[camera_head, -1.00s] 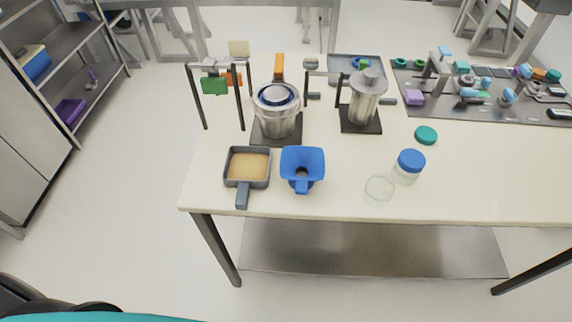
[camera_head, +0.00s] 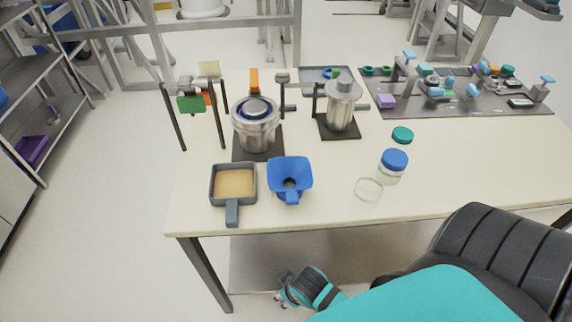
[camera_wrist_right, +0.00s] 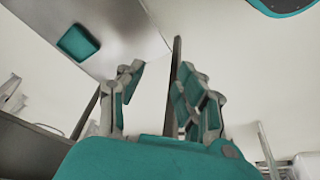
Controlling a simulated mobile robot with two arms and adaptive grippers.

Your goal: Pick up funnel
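The blue funnel (camera_head: 290,178) stands on the white table (camera_head: 330,212) near its front edge, wide mouth up, with a tab facing the front. It is just right of a grey square pan. My right gripper (camera_head: 284,292) is in front of and below the table's front edge, lower than the funnel and apart from it. In the right wrist view its two teal-padded fingers (camera_wrist_right: 158,78) are spread with an empty gap between them. The funnel does not show in that view. My left gripper is not in view.
The grey pan (camera_head: 233,182) with tan contents sits left of the funnel. Behind stand a metal pot (camera_head: 256,125) and a metal canister (camera_head: 340,108). A blue-lidded jar (camera_head: 392,165) and glass dish (camera_head: 368,190) are to the right. Table legs and a lower shelf are below.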

